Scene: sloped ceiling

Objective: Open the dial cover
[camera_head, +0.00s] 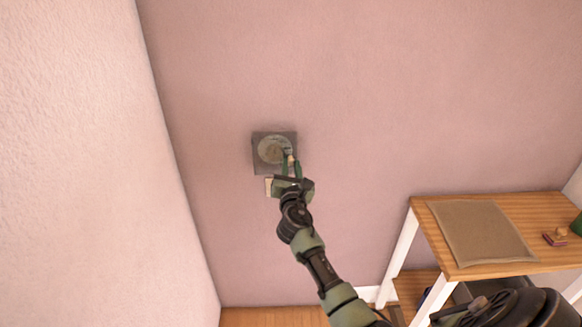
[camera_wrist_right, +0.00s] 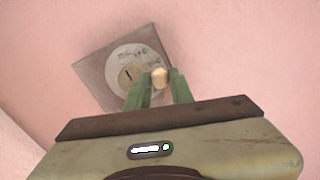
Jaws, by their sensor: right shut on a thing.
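The dial cover (camera_head: 263,139) is a grey, see-through-looking square on the pink wall. A pale round dial with dark markings shows within it, and in the right wrist view the cover (camera_wrist_right: 94,69) and dial (camera_wrist_right: 125,60) appear tilted. My right gripper (camera_head: 290,161) is at the square's lower right. Its two green fingers (camera_wrist_right: 160,80) are shut on a small cream knob (camera_wrist_right: 160,75) in front of the dial's edge. The cover looks flat over the dial; any gap behind it cannot be seen. My left gripper is not in view.
A small cream piece (camera_head: 269,187) on the wall is partly hidden by my right gripper. A wooden table (camera_head: 440,230) with a brown mat (camera_head: 480,232) stands at the right. A pale side wall (camera_head: 80,150) is at the left. The wall around the cover is clear.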

